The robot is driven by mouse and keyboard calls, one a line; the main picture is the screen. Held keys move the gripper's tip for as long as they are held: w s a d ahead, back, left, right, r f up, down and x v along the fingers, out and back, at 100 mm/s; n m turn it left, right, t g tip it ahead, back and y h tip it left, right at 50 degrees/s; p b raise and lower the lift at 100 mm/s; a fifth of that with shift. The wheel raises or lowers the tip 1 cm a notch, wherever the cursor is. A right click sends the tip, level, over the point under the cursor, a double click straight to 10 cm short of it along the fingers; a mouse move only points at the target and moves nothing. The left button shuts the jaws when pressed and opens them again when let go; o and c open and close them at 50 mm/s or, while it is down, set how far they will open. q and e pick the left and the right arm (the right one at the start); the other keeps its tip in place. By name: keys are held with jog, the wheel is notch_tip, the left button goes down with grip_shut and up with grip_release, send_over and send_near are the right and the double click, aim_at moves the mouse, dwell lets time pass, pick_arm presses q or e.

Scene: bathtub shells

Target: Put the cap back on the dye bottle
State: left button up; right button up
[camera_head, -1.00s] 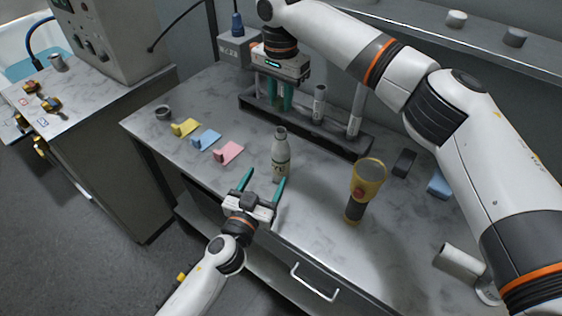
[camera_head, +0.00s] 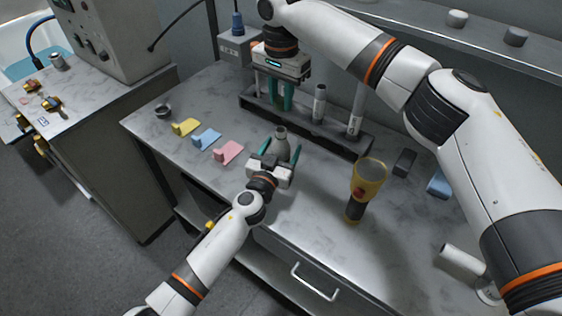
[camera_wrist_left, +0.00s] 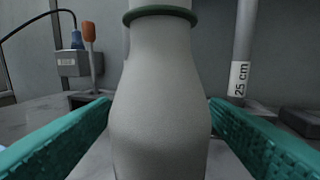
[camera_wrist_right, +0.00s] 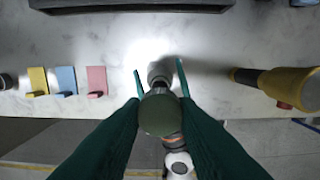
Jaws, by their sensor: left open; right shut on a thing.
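The dye bottle (camera_head: 282,146) stands upright on the bench, pale grey with a narrow neck. In the left wrist view the bottle (camera_wrist_left: 160,100) fills the middle, with a dark green ring at its neck; its top is out of frame. My left gripper (camera_head: 281,150) is open, its teal fingers on either side of the bottle. My right gripper (camera_head: 280,106) points down above the bench, near the rack. In the right wrist view it is shut on a round dark green cap (camera_wrist_right: 158,116), seen from above. The cap is not clear in the head view.
A dark rack (camera_head: 345,140) with upright tubes stands behind the bottle. Yellow (camera_head: 185,127), blue (camera_head: 206,138) and pink (camera_head: 229,152) pieces lie to the left. A yellow and black flashlight (camera_head: 368,182) stands to the right. The bench's front edge is close.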

pick_arm(q)
jog(key=c, duration=1.5)
jog(key=shift+o, duration=0.2)
pick_arm(e)
jog(key=shift+f, duration=2.45)
jog(key=shift+f, duration=0.9)
pick_arm(q)
grip_shut()
pick_arm(e)
jog(key=shift+f, duration=0.6)
